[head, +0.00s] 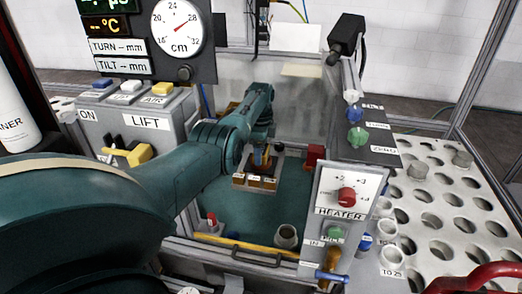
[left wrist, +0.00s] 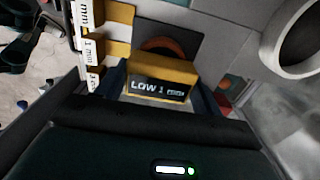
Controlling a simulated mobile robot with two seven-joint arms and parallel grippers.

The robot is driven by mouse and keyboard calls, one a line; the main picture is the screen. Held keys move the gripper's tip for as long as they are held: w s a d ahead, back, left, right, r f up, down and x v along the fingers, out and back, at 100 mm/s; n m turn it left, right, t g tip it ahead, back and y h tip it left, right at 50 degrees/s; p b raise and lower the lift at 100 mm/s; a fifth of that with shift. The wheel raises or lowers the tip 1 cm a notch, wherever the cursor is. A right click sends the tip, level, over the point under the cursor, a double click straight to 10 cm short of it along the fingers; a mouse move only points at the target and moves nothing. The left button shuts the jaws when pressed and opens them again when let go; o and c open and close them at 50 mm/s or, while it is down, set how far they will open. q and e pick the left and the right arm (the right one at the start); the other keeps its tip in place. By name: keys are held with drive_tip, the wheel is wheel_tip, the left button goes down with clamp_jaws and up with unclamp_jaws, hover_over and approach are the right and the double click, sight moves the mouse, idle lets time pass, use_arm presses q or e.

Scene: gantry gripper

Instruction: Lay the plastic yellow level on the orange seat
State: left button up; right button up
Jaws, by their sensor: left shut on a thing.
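My left gripper (head: 262,160) reaches down over the middle of the green-floored enclosure, small and partly hidden in the head view. In the left wrist view my left gripper (left wrist: 160,96) is shut on the yellow level (left wrist: 163,72), a small yellow block with a dark face reading "LOW 1". A dark plate with an orange-brown rounded patch (left wrist: 165,43), which looks like the orange seat, shows just beyond the level. The level hides part of that patch, and I cannot tell whether the two touch. My right gripper is not in view.
A labelled rack with orange-brown blocks (head: 255,183) stands below the gripper. A red block (head: 315,156) is to its right. The heater panel (head: 343,195), a grey cup (head: 287,236) and the front rail (head: 240,243) border the enclosure. Green floor is clear in front.

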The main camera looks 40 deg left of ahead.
use_arm(q)
drive_tip(key=shift+f, duration=0.2)
drive_tip(key=o, duration=1.1)
drive_tip(key=shift+c, duration=0.2)
drive_tip(key=shift+r+p, duration=0.65)
drive_tip(key=shift+r, duration=3.35)
